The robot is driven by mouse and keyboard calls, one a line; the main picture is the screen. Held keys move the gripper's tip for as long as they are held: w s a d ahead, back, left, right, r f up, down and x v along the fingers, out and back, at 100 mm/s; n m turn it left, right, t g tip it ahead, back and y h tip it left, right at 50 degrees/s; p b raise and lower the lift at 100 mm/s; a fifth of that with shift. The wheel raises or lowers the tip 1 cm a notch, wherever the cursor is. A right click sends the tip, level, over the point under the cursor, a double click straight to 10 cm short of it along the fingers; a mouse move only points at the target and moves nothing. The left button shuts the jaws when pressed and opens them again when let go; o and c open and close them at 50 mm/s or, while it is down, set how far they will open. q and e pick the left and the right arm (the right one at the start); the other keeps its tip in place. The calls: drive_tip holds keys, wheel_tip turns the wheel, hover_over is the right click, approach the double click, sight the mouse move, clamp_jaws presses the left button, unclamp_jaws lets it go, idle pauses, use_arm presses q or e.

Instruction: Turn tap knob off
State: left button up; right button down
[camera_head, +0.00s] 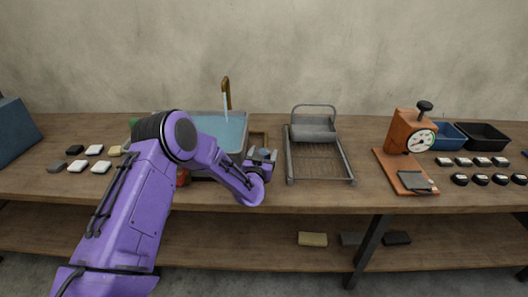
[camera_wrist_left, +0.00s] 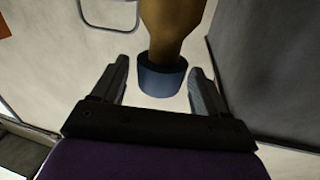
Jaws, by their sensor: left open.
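The brass-coloured tap (camera_head: 227,92) stands at the back of the sink (camera_head: 237,117), and a pale stream falls from its spout into blue water. My left arm reaches across the sink's front. My left gripper (camera_head: 263,156) is small and partly hidden at the sink's right front corner. In the left wrist view the gripper (camera_wrist_left: 160,92) is open. A dark blue round piece (camera_wrist_left: 162,78) with a tan, tapering body (camera_wrist_left: 172,28) lies between the fingers in the picture, with gaps at both sides. I cannot tell for sure whether it is the tap knob. My right gripper is not in view.
A wire-mesh frame with a roller (camera_head: 314,128) stands right of the gripper. An orange press with a dial (camera_head: 405,135) and blue and black bins (camera_head: 484,135) are farther right. Small blocks (camera_head: 95,150) lie at the left. A grey panel (camera_wrist_left: 270,65) is close at the wrist view's right.

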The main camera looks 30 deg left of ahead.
use_arm(q)
drive_tip(key=shift+w+a+f, duration=0.1)
drive_tip(key=shift+w, duration=0.35)
drive_tip(key=shift+s, duration=0.1)
drive_tip(key=c, duration=1)
drive_tip(key=shift+o, duration=0.2)
